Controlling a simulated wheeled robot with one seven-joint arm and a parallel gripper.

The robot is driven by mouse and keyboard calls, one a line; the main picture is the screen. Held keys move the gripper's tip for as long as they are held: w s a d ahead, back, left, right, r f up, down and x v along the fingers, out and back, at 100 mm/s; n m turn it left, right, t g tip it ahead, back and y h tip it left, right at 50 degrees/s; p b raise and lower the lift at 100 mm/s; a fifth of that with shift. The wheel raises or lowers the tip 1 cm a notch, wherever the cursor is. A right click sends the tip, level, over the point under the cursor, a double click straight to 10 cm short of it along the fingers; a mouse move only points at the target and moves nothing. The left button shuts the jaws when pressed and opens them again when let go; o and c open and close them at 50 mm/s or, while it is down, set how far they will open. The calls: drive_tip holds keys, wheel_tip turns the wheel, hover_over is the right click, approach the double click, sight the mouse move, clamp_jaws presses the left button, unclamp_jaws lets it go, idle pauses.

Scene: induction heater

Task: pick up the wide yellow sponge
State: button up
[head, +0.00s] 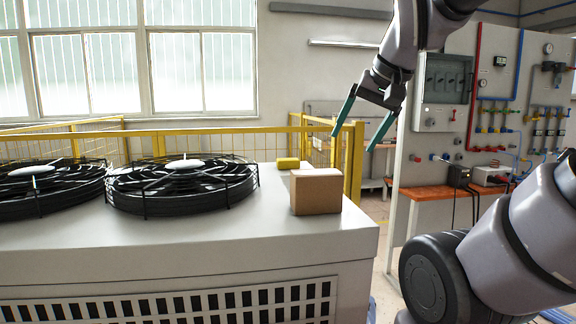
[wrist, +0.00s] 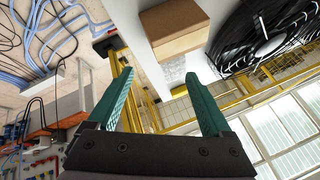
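The wide yellow sponge (head: 288,163) lies on the white cabinet top, near its far right corner, behind a brown box. My gripper (head: 353,141) is open and empty, with its green fingers pointing down. It hangs in the air to the right of the sponge and the box, apart from both. In the wrist view the two green fingers (wrist: 159,73) are spread wide.
The brown box (head: 316,191) stands on the white cabinet (head: 230,235) in front of the sponge. Black round fans (head: 182,186) take up the left of the top. A yellow railing (head: 220,142) runs behind. An orange bench (head: 447,193) stands at the right.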

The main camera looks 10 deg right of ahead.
drive_tip(key=shift+o, duration=0.3)
drive_tip(key=w+r+m+g, duration=0.1)
drive_tip(key=w+r, duration=0.2)
drive_tip(key=w, duration=0.4)
drive_tip(key=w+a+r+m, duration=0.1)
drive_tip(key=w+r+m, duration=0.1)
drive_tip(key=w, duration=0.4)
drive_tip(key=shift+w+a+r+g, duration=0.2)
drive_tip(key=shift+w+r+g, duration=0.2)
drive_tip(key=shift+r, duration=0.45)
drive_tip(key=m+g+y, duration=0.2)
drive_tip(key=m+g, duration=0.3)
drive_tip(key=m, duration=0.6)
hover_over(289, 159)
drive_tip(key=d, duration=0.3)
wheel_tip(289, 159, down, 16)
drive_tip(key=shift+f, duration=0.1)
drive_tip(key=shift+y, duration=0.3)
drive_tip(key=shift+a+x, duration=0.15)
drive_tip(key=shift+x, duration=1.25)
drive_tip(key=shift+a+x, duration=0.15)
drive_tip(key=shift+x, duration=1.3)
drive_tip(key=shift+w, duration=0.1)
drive_tip(key=c, duration=1.4)
